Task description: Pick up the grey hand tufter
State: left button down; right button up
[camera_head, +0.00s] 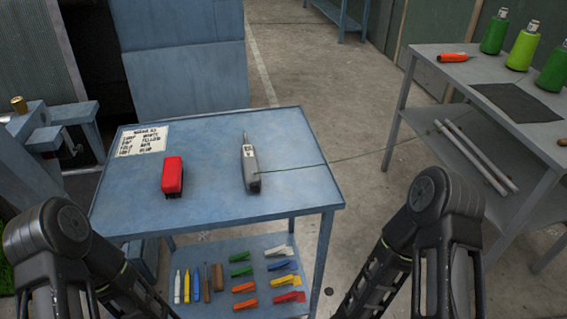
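The grey hand tufter (250,168) lies on the blue table (215,195), right of its middle, with its thin tip pointing away from me. A thin green strand runs from it to the right, past the table edge. My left arm stands at the lower left and my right arm at the lower right, both in front of the table and apart from the tufter. The fingertips of both grippers are not visible, and nothing of mine touches the tufter.
A red device (173,176) and a printed sheet (142,141) lie on the same table. Its lower shelf holds several coloured clips and markers. A second table (430,75) at the right carries green bottles (523,47), an orange tool (455,58) and a dark mat (518,103).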

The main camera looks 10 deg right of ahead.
aim_at(249, 161)
jog(key=k+l+z, duration=0.15)
jog(key=l, duration=0.25)
jog(key=l+z, duration=0.15)
jog(key=l, duration=0.25)
jog(key=k+l+z, duration=0.2)
jog(key=l, duration=0.2)
jog(key=i, duration=0.05)
